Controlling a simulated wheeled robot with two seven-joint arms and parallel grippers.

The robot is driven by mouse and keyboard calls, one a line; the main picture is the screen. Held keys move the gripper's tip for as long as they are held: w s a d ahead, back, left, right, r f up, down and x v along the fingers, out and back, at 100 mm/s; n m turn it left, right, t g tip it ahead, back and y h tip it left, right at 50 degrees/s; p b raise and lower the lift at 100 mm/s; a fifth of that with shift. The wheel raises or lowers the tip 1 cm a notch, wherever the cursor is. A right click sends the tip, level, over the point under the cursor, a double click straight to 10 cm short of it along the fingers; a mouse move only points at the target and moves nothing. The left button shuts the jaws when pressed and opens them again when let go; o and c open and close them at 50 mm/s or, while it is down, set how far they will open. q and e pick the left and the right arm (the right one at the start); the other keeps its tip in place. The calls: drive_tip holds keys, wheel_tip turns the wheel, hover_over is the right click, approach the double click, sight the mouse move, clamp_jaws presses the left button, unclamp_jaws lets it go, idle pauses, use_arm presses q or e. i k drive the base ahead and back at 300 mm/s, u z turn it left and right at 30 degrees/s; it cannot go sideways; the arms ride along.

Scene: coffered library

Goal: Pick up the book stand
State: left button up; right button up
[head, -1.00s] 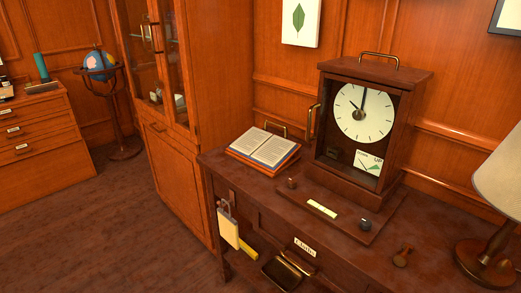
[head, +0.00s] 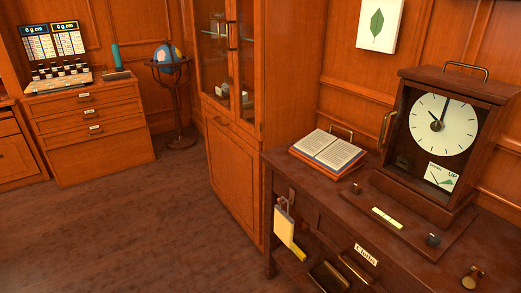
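The book stand (head: 308,161) is a low orange-brown stand at the left end of the dark wooden desk. An open book (head: 329,148) with printed pages lies on it. A brass handle (head: 342,131) rises behind the book's far edge; I cannot tell whether it belongs to the stand. Neither of my grippers is in view.
A clock in a wooden case (head: 444,125) stands right of the book on the desk (head: 285,165). A tall glass-door cabinet (head: 235,180) stands left of the desk. A globe (head: 167,57) and a drawer chest (head: 95,125) are farther back. The floor (head: 140,230) at left is clear.

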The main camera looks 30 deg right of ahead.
sight(336, 158)
drive_tip(key=u, duration=0.1)
drive_tip(key=i, duration=2.55)
drive_tip(key=z, duration=2.6)
